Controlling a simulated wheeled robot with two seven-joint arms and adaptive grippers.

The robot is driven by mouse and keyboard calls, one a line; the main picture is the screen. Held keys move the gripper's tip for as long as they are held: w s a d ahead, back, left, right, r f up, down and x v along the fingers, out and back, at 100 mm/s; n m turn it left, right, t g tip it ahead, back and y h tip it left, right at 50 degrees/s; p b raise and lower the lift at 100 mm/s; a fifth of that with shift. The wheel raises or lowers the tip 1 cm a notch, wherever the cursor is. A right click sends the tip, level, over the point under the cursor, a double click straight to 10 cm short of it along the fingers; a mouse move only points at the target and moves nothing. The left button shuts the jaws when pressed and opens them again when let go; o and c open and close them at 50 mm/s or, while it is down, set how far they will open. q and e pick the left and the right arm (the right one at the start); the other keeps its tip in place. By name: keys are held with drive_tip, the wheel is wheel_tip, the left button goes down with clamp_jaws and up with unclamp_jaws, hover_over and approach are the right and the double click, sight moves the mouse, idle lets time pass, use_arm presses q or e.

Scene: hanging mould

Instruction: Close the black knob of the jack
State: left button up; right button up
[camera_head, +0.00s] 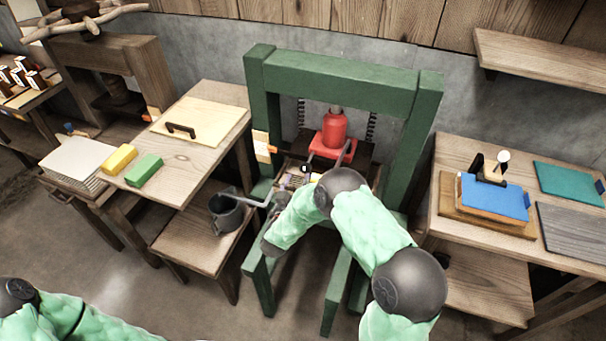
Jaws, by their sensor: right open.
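The red jack (334,130) stands upright on a red base inside the green press frame (345,72). I cannot clearly make out its black knob; my right arm covers part of the area in front of the jack. My right arm reaches in from the lower right and bends down to the left in front of the frame.
A dark pot (227,214) stands on a low wooden stool left of the frame. The left table (205,150) holds yellow and green blocks and a board with a handle. The right table (455,160) holds a blue-topped block and flat plates.

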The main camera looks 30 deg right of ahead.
drive_tip(key=shift+v, duration=2.45)
